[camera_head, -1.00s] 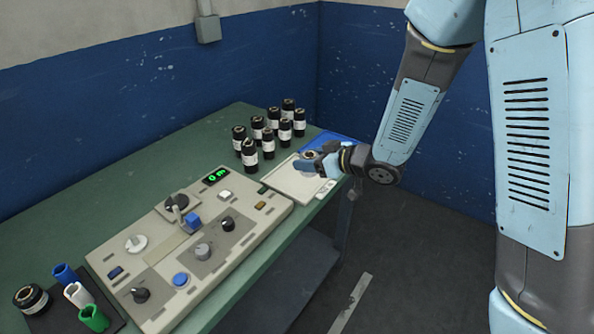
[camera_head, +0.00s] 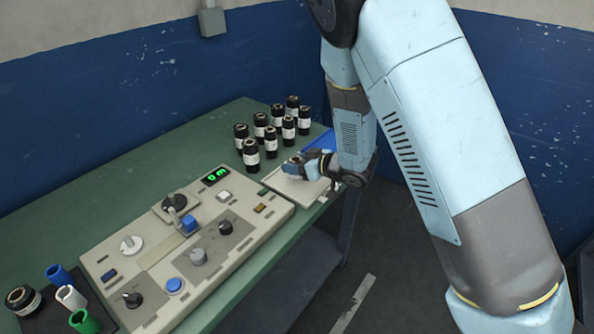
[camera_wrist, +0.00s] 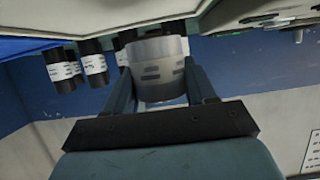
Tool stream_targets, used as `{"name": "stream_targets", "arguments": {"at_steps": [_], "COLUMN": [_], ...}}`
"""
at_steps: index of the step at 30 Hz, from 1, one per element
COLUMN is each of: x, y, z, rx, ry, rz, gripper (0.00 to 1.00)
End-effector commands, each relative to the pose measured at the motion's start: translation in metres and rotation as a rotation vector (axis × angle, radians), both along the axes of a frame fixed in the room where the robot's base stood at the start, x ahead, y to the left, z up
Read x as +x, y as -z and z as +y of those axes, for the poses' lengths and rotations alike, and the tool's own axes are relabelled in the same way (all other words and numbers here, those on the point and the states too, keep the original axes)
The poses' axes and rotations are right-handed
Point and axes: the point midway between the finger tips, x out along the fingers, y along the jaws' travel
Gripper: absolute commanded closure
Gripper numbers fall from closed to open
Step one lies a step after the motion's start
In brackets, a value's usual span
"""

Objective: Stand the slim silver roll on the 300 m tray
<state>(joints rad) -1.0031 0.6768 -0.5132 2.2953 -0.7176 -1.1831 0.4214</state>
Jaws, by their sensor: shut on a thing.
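My gripper (camera_wrist: 152,90) is shut on the silver roll (camera_wrist: 158,62), a short grey-silver cylinder with dark marks, seen between the two fingers in the wrist view. The wrist view is upside down, with the worktop along the top. In the head view my gripper (camera_head: 303,166) is over the pale tray (camera_head: 280,184) at the table's right end. The roll is mostly hidden there, and whether it touches the tray cannot be told. A blue tray (camera_head: 322,144) lies just behind. No 300 m label is readable.
Several black rolls with white labels (camera_head: 251,155) stand close behind and left of the pale tray. A control panel (camera_head: 190,245) with knobs and a green display (camera_head: 216,176) fills the table's middle. Coloured cylinders (camera_head: 70,297) and a dark roll (camera_head: 22,299) are at the near left.

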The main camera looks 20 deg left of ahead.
Motion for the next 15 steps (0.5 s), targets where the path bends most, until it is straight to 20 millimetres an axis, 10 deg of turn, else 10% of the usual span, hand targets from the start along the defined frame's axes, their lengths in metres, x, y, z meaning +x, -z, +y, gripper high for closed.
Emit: {"name": "stream_targets", "arguments": {"at_steps": [15], "x": [0.002], "y": [0.032], "z": [-0.002], "rx": [0.000], "ry": [0.004], "rz": [0.000], "gripper": [0.77]}}
